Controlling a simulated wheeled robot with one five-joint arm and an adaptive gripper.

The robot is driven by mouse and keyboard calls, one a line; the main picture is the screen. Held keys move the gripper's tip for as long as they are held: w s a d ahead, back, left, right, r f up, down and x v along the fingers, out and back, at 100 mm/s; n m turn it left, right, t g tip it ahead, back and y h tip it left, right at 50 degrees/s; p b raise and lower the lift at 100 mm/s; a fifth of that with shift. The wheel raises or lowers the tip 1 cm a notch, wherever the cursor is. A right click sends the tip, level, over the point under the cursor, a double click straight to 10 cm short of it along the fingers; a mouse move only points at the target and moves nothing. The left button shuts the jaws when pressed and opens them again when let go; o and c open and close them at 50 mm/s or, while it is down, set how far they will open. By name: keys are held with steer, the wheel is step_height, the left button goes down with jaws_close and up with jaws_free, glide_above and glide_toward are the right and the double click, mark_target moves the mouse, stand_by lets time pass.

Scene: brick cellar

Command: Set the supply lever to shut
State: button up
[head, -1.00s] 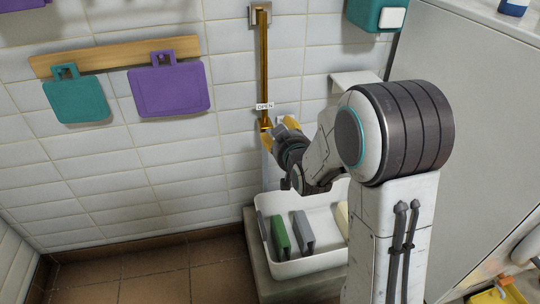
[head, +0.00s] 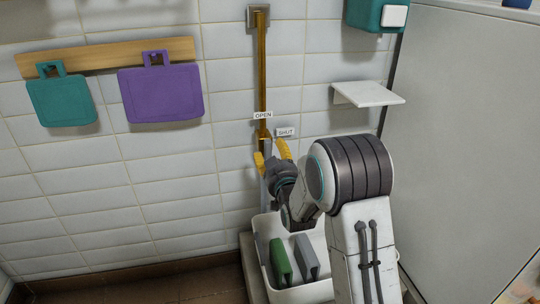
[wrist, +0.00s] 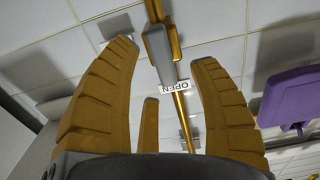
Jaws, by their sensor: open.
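A vertical brass pipe (head: 262,60) runs down the tiled wall to a small valve with the supply lever (head: 264,135). An OPEN label (head: 263,115) sits just above the lever and a SHUT label (head: 285,132) to its right. In the wrist view the lever (wrist: 160,52) looks in line with the pipe, its grey end near the OPEN label (wrist: 174,88). My gripper (head: 268,150) is open, its yellow fingers at the lever's lower end. In the wrist view my gripper (wrist: 165,52) has fingers on both sides of the lever; contact cannot be told.
A white tray (head: 262,262) with a green and a grey item stands below. A white shelf (head: 368,94) and teal box (head: 370,14) are on the wall at right. A wooden rail (head: 105,53) holds teal and purple boards at left. A grey cabinet fills the right side.

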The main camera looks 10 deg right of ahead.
mark_target(270, 150)
steer(key=shift+w+b, duration=0.4)
steer(key=shift+w, duration=1.4)
steer(key=shift+c, duration=0.4)
jaws_close()
